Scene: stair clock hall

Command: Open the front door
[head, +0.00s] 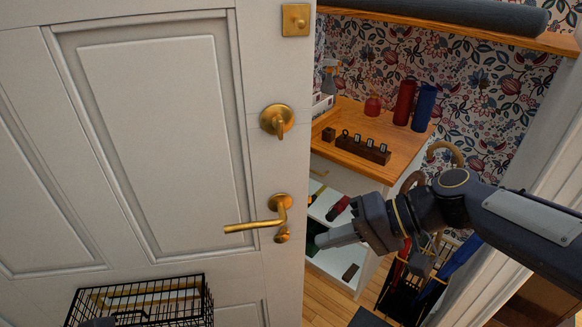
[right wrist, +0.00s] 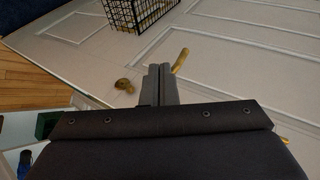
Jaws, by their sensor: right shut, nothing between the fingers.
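The white panelled front door (head: 150,130) fills the left of the head view. Its right edge stands clear, with the hall furniture showing past it. A brass lever handle (head: 262,220) points left near that edge, with a brass thumb-turn (head: 277,119) above it. My right gripper (head: 322,241) is shut and empty, at the door's edge just right of the lever, apart from it in the picture. In the right wrist view its fingers (right wrist: 160,72) are together, with the lever (right wrist: 181,60) just beyond them. A small dark shape at the bottom left may be my left gripper (head: 99,322); its jaws are hidden.
A black wire basket (head: 140,302) is on the door's lower part. Past the edge stand a wood-topped cabinet (head: 385,135) and an umbrella stand (head: 408,295). A white frame post (head: 550,150) is at the right. Some wooden floor (head: 325,300) shows between.

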